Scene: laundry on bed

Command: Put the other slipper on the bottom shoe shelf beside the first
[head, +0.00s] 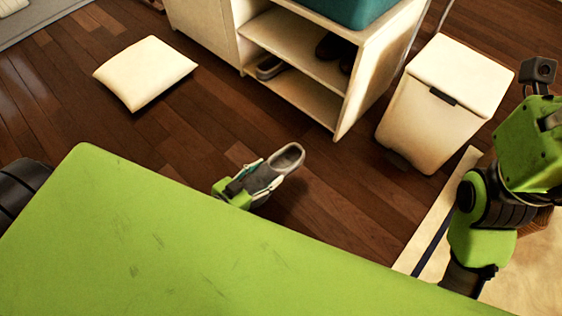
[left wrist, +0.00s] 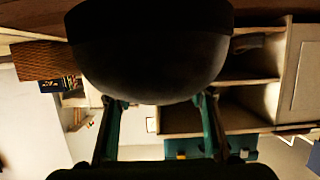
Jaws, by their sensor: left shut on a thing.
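My left gripper (head: 252,180) is shut on a grey slipper (head: 288,158) in the head view, holding it in front of the shelf unit. In the left wrist view the slipper (left wrist: 150,50) is a large dark shape between the fingers (left wrist: 160,110). The first slipper (head: 270,67) lies on the bottom shoe shelf (head: 305,95), at its left end. Bare shelf shows to the right of it. My right arm shows at the right of the head view, but I cannot make out its fingers.
Dark shoes (head: 335,50) sit on the shelf above, and a teal bin (head: 350,8) is on top of the unit. A white lidded bin (head: 440,100) stands right of it. A white cushion (head: 145,72) lies on the floor at left. Wooden floor before the shelf is clear.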

